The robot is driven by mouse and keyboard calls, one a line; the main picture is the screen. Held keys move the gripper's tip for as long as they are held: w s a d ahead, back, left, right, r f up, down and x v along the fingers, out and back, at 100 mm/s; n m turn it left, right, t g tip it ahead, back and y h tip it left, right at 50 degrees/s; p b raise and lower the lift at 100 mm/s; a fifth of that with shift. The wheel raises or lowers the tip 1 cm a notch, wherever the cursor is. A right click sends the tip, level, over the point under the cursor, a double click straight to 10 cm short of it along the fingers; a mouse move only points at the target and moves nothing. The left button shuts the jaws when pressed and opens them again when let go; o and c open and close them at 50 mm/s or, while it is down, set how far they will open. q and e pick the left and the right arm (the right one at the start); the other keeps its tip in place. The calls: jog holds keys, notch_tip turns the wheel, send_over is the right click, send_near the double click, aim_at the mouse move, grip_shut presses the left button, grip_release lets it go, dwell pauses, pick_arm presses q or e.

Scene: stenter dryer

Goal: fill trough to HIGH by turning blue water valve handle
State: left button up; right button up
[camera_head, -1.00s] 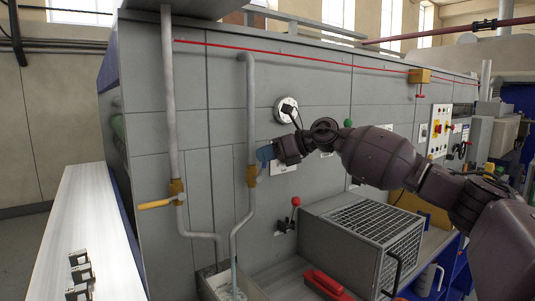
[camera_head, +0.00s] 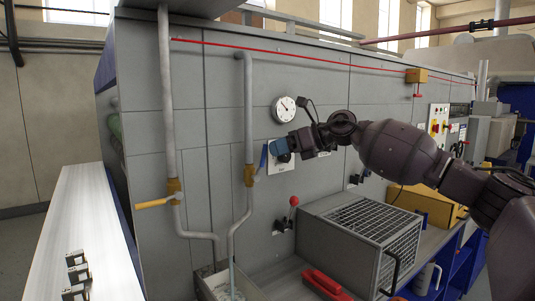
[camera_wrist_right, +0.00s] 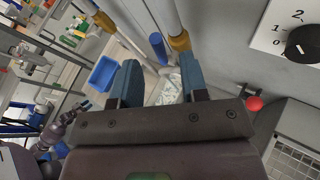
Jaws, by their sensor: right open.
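The blue water valve handle (camera_head: 262,161) points up and slightly right from its brass valve on the right-hand pipe; it also shows in the right wrist view (camera_wrist_right: 158,47) just beyond my fingertips. My right gripper (camera_head: 279,147) is open and empty, to the right of the handle and apart from it. In the right wrist view its two blue fingers (camera_wrist_right: 158,73) stand wide apart. The trough (camera_head: 243,285) is at the bottom, under the pipe ends; its water level is too small to read. My left gripper (camera_wrist_right: 84,104) appears small in the right wrist view, its jaws unclear.
A yellow handle (camera_head: 154,203) sticks out left from the other pipe. A round gauge (camera_head: 284,109) is above my right gripper. A red-knobbed lever (camera_head: 293,202) and a mesh-topped box (camera_head: 350,240) stand below the arm. A white selector panel (camera_head: 280,159) is behind the gripper.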

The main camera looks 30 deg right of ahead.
jog(key=v, duration=0.6)
jog(key=shift+s+r, duration=0.1)
dwell(0.7)
jog(key=shift+a, duration=0.1)
dwell(2.7)
